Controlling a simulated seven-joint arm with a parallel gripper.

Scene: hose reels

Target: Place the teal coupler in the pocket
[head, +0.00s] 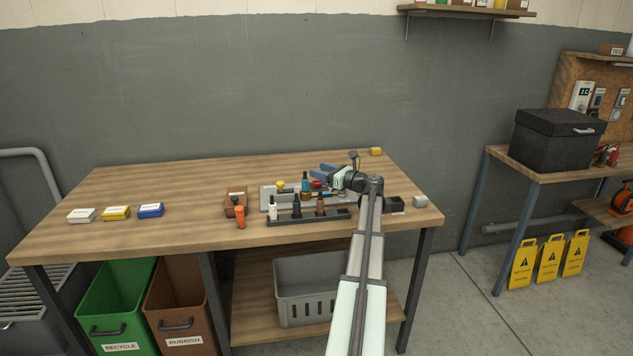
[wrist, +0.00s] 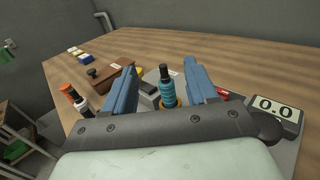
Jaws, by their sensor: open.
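The teal coupler (head: 305,184) stands upright on the grey tray (head: 266,198) on the workbench, between a yellow-topped part and a red-topped part. In the wrist view the coupler (wrist: 167,92) has a black top and a brass-coloured base, and stands between the two blue fingers. My gripper (head: 325,171) is open, its fingers pointing left above the tray; in the wrist view the gripper (wrist: 159,68) has a finger on each side of the coupler, with gaps visible. I cannot tell which opening is the pocket; the arm hides part of the fixtures.
A black rack (head: 288,219) holding white, dark and brown parts stands in front of the tray. An orange part (head: 240,216) and a brown block (head: 232,202) are to its left. A display (wrist: 275,108) reads 0.0.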

